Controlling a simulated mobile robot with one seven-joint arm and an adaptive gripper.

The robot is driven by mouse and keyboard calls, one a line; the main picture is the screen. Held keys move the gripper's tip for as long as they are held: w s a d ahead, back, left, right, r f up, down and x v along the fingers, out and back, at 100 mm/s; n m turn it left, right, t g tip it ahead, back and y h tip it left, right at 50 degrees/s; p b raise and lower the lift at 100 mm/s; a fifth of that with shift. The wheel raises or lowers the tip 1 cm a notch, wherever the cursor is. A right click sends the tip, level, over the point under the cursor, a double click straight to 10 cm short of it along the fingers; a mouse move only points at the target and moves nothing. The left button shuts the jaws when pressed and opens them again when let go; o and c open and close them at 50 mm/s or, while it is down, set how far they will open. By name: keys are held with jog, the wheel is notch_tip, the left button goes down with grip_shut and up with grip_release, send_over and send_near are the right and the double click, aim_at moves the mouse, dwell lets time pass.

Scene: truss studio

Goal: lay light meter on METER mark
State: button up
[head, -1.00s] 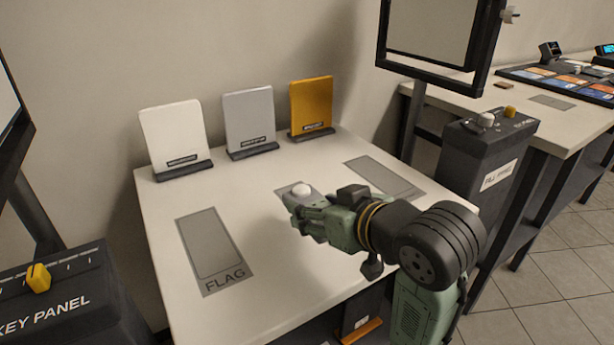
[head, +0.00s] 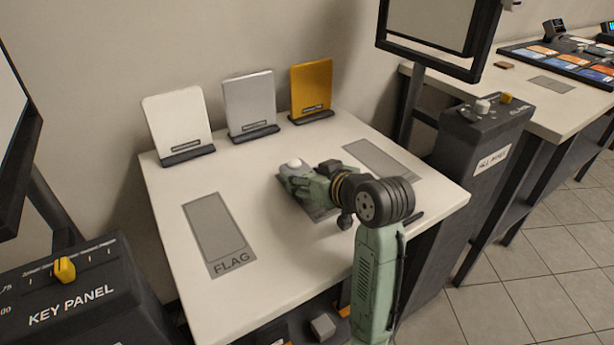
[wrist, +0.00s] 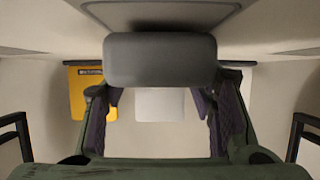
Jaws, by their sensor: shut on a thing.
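My gripper (head: 292,180) is over the middle of the white table. It is shut on the light meter (wrist: 160,60), a grey rounded block held between the fingers in the wrist view. The meter's white dome (head: 294,163) shows at the gripper's tip in the head view. A grey mark (head: 316,212) lies under the gripper, mostly covered, and its label is hidden. In the wrist view a grey patch (wrist: 160,14) of it shows just past the meter. I cannot tell whether the meter touches the table.
The FLAG mark (head: 220,230) is empty at left, and another empty mark (head: 378,158) lies at right. White (head: 177,122), grey (head: 249,104) and orange (head: 311,88) panels stand along the back edge. The key panel (head: 75,290) and a dark pedestal (head: 480,150) flank the table.

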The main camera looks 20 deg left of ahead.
jog(key=shift+f, duration=0.15)
jog(key=shift+f, duration=0.15)
jog(key=o, duration=1.2)
jog(key=shift+o, duration=0.2)
jog(key=shift+r, duration=0.4)
jog(key=v, duration=1.2)
jog(key=shift+f, duration=0.25)
